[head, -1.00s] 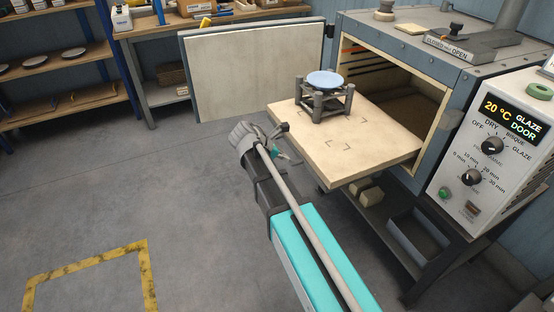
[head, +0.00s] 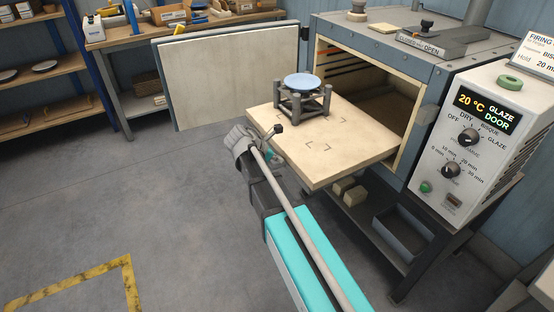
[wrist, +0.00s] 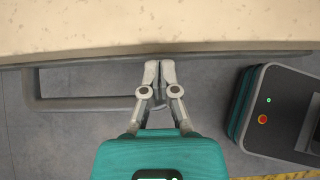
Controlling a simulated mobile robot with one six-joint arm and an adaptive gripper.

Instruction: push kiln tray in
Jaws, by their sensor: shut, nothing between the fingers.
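The kiln tray (head: 295,160) is a pale, speckled slab standing out of the open kiln (head: 370,75). A grey stand (head: 303,104) on it holds a blue plate (head: 302,81). In the wrist view the tray's front edge (wrist: 160,30) fills the top. A grey bar handle (wrist: 80,103) hangs below it on the left. My gripper (wrist: 160,68) is shut and empty, its fingertips close to the tray edge at the handle's right end. I cannot tell whether they touch. In the head view my arm mostly hides the gripper.
The kiln door (head: 230,80) stands wide open to the left. The control panel (head: 470,140) shows 20 °C and GLAZE DOOR. Shelves (head: 35,70) line the back left. The floor at left is free.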

